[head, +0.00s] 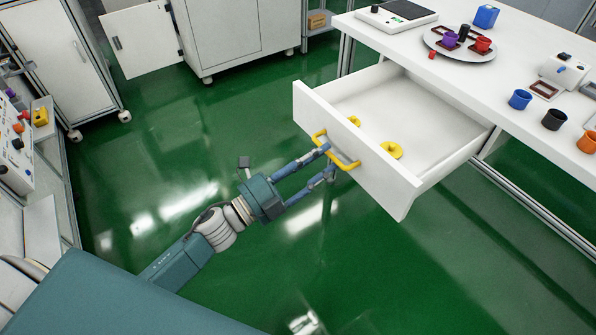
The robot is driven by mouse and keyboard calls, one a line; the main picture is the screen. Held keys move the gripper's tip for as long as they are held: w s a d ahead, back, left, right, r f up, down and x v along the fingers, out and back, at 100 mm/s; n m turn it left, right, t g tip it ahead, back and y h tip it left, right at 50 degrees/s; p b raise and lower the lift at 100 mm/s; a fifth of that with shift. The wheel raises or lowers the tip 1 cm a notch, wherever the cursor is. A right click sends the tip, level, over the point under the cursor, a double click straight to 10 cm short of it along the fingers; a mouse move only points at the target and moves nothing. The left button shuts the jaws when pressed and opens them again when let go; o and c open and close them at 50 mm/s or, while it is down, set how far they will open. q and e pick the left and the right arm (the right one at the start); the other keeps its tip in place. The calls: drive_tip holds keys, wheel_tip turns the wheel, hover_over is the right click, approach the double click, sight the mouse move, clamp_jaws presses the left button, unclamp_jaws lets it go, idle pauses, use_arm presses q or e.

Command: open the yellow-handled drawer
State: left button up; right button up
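The white drawer (402,187) stands pulled well out from under the white table, and its inside shows. Its yellow handle (346,163) is on the front panel, facing my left arm. My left gripper (329,161) is at the handle, with its two fingertips clearly apart. One finger reaches the handle's bar and the other is just below it; whether they touch it I cannot tell. Two yellow things lie in the drawer, a round one (391,150) and a smaller one (354,120) partly hidden by the front panel. My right gripper is not in view.
The white table (480,88) carries a round tray (437,47) with small pots, a scale (397,14), a blue pot (520,99) and a black pot (554,119). White cabinets stand at the back left. The green floor (150,140) around my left arm is clear.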

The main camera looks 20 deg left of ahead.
use_arm(q)
drive_tip(key=v, duration=0.9)
drive_tip(key=shift+s+a, duration=0.15)
